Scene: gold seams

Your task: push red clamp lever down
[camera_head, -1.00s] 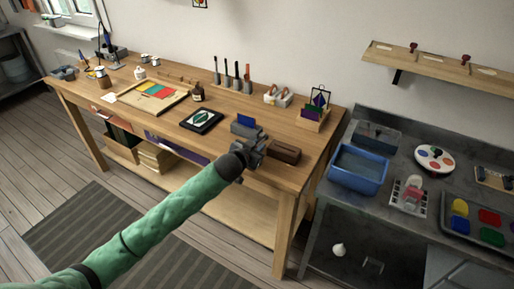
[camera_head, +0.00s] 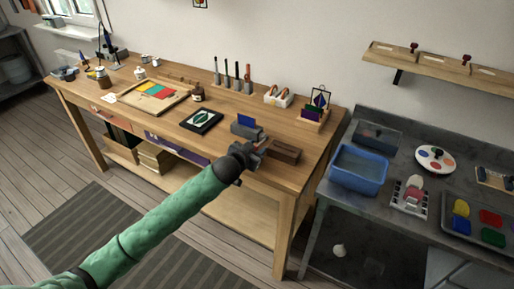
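My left gripper (camera_head: 252,157) is at the front edge of the wooden bench, at the end of my green-sleeved arm. It is dark and small, and I cannot tell whether its fingers are open or shut. A small red part (camera_head: 263,144), which looks like the clamp lever, shows just beyond the gripper and is partly hidden by it. I cannot tell whether they touch. A grey-blue block (camera_head: 238,129) with an upright blue piece (camera_head: 246,121) stands behind the gripper. My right gripper is not in view.
A brown wooden block (camera_head: 285,151) sits close to the gripper's right. A dark framed leaf picture (camera_head: 201,121) lies to the left. A holder with coloured pieces (camera_head: 312,116) stands behind. The wooden bench (camera_head: 180,133) has some bare room left of the gripper.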

